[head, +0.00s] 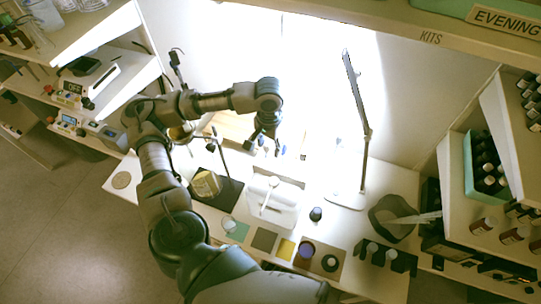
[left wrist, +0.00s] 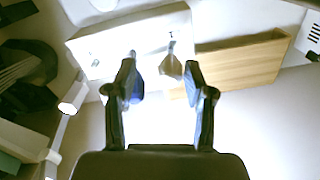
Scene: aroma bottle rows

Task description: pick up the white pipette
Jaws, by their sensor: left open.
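My left gripper (head: 262,142) points down over the back of the bench in the head view, beside small blue-tipped items (head: 283,150). In the left wrist view its two fingers (left wrist: 160,72) are apart. A blue bulb-shaped piece (left wrist: 137,90) shows close to the left finger. A pale tan, drop-shaped piece (left wrist: 171,66) with a thin stem shows between the fingertips, in front of a white block (left wrist: 105,45). I cannot tell whether either is gripped or which is the white pipette. My right gripper is in neither view.
A white box (head: 285,208) with a white utensil on top stands mid-bench. A desk lamp (head: 360,130) rises to its right. A wooden board (left wrist: 240,62) lies beside the white block.

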